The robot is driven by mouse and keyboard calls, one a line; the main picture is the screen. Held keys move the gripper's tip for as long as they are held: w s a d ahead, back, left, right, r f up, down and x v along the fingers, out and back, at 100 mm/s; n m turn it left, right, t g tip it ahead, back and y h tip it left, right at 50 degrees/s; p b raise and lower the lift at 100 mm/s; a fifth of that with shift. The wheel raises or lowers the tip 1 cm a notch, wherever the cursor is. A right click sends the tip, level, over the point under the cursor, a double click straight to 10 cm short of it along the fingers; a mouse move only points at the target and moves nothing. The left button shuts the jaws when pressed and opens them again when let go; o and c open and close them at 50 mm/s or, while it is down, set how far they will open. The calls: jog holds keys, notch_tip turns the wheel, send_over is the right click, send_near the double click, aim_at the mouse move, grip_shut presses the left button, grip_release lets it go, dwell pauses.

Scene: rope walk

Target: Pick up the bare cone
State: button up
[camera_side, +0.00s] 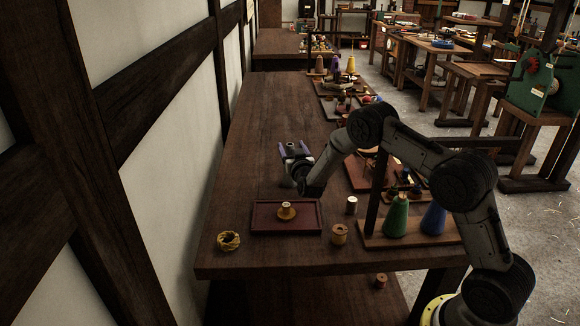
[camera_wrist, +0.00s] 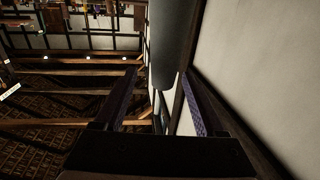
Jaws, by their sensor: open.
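My gripper (camera_side: 296,150) is open and empty above the middle of the long table, its fingers pointing away from the side camera. Both fingers of my gripper also show in the wrist view (camera_wrist: 153,95), with nothing between them. A small brown cone-like piece (camera_side: 319,64) stands at the table's far end, beside a purple cone (camera_side: 335,63) and a yellow cone (camera_side: 351,65). It looks bare, but it is too small to be sure. A green cone (camera_side: 397,215) and a blue cone (camera_side: 433,219) stand at the near right. No cone shows in the wrist view.
A dark red tray (camera_side: 262,222) near the front holds a small tan piece (camera_side: 286,211). A yellow coil (camera_side: 228,240) and spools (camera_side: 339,234) stand around it. Clutter lines the table's right side. The wall borders the left; the left middle of the table (camera_side: 255,150) is clear.

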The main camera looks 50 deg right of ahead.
jog(key=x, duration=0.4)
jog(key=shift+w+a+f, duration=0.1)
jog(key=shift+w, duration=0.1)
grip_shut()
